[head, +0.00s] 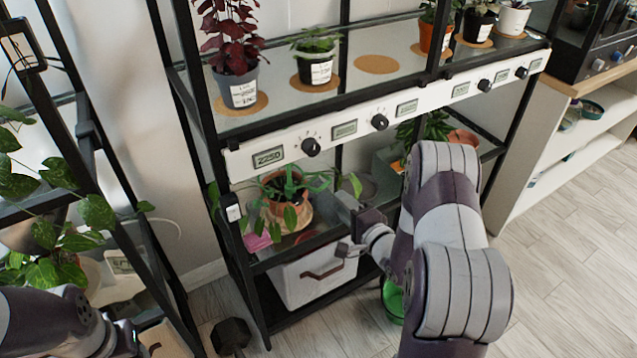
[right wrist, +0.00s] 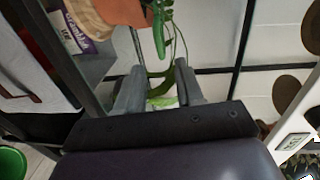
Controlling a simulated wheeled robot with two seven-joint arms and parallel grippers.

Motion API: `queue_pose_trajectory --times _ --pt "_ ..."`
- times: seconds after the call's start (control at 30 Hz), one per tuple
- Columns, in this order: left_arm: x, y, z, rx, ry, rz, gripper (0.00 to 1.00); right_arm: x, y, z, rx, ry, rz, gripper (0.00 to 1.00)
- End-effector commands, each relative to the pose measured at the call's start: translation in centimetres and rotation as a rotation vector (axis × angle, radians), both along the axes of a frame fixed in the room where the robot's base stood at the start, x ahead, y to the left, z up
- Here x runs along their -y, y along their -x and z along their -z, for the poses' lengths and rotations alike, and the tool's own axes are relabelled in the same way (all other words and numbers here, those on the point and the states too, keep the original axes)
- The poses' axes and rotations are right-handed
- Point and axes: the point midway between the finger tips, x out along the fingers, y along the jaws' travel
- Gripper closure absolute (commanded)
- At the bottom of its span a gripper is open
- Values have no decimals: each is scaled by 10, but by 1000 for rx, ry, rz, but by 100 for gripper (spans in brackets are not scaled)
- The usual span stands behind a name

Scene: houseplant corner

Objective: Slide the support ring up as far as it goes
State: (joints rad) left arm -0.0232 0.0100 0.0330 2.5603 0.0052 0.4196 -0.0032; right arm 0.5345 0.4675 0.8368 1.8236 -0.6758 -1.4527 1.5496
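A leafy plant in a terracotta pot (head: 288,207) stands on the lower shelf in the head view. The pot (right wrist: 108,12) is also at the top of the right wrist view. I cannot make out the support ring for certain. My right gripper (head: 347,224) is just right of the plant, its fingers apart. In the right wrist view my right gripper (right wrist: 160,92) is open, with green leaves (right wrist: 159,82) showing in the gap and beyond the fingertips; no grip on them is visible. My left arm is at the lower left of the head view; its gripper is not visible.
A white control rail (head: 345,128) with knobs runs above the plant. A white bin (head: 315,275) sits below it. Black rack posts flank the shelf. A second plant rack (head: 115,165) stands left.

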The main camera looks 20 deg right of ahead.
Motion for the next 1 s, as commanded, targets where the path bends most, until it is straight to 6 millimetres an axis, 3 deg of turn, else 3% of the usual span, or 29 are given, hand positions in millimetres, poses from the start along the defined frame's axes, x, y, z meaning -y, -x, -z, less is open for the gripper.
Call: queue_pose_trajectory --times 0.2,0.4,0.53,0.8,0.93,1.0 --pt "0 0 22 -1 0 0 57 -9 -55 11 3 5 -4 63" --pt "0 0 33 -1 0 0 57 -14 -95 14 1 5 -3 63" --pt "0 0 35 -1 0 0 57 -15 -107 13 0 5 0 63" --pt "0 0 34 0 0 0 57 -16 -109 12 -1 4 1 63" --pt "0 0 34 -1 0 0 57 -15 -109 12 -1 5 1 100" --pt "0 0 34 -1 0 0 57 -15 -109 12 -1 5 1 100"
